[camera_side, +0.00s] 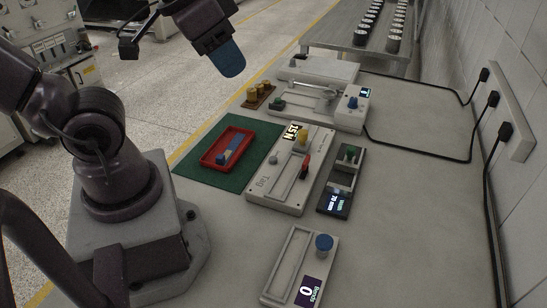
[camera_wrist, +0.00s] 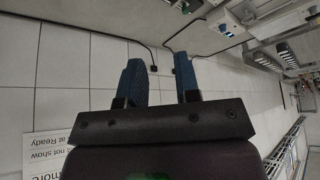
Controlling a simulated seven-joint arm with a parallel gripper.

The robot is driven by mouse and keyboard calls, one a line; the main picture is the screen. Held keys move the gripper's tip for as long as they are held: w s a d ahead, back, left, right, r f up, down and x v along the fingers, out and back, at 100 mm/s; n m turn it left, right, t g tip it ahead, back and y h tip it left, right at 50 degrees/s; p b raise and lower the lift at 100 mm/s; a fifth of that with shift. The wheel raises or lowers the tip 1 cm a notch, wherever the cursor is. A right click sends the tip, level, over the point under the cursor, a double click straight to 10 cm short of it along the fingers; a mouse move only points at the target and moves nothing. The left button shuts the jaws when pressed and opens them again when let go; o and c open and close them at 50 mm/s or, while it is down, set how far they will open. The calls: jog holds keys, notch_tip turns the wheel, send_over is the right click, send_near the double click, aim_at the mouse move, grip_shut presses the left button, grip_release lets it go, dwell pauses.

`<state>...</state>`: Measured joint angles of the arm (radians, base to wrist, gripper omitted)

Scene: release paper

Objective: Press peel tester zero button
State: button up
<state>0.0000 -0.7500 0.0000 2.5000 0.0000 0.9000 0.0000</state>
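My gripper (camera_side: 228,60) is high above the floor side of the table, away from the devices. In the wrist view its two blue fingers (camera_wrist: 160,78) stand apart with nothing between them. A white device marked 15N (camera_side: 272,190) sits mid-table, with a yellow knob (camera_side: 302,136), a grey knob and a red part. A back device (camera_side: 330,113) has a small lit display and a blue knob (camera_side: 353,102). I cannot tell which is the peel tester; no zero label is readable.
A dark box with a display (camera_side: 334,203) stands beside the middle device. The right side of the table is clear; cables run along the wall.

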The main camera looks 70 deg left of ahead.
grip_shut()
dwell(1.4)
